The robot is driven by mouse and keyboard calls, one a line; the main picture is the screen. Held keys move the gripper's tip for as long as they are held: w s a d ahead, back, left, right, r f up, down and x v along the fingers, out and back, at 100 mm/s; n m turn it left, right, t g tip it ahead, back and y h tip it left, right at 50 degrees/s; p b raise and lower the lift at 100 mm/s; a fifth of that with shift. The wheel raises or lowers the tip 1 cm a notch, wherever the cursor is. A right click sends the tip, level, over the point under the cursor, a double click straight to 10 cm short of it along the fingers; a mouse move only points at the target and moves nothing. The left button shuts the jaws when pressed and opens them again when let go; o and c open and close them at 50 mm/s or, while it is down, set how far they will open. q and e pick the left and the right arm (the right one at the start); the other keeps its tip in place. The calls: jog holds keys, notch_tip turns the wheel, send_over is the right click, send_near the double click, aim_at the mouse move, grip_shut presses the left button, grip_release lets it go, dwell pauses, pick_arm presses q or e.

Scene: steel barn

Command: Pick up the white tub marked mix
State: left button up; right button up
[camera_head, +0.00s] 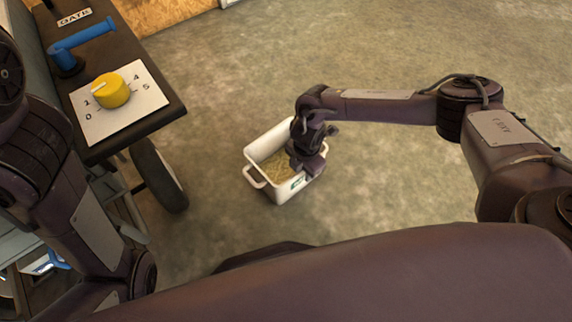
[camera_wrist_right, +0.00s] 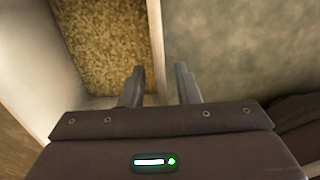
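The white tub (camera_head: 280,191) stands upright on the floor, with pale yellow-brown grain (camera_head: 273,165) inside and a handle at its left end. A green label shows on its near wall, partly covered; I cannot read the word. My right gripper (camera_wrist_right: 159,84) is at the tub's right end. In the right wrist view its fingers are apart, one on each side of the tub wall (camera_wrist_right: 154,35), with a gap beside the wall. Part of the tub is hidden under the gripper in the head view. My left arm shows at the left, but its gripper is out of view.
A dark bench (camera_head: 160,118) stands at the left. The concrete floor (camera_head: 400,55) around the tub is clear.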

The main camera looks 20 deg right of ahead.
grip_shut()
jog(key=shift+r, duration=0.1)
dwell(1.2)
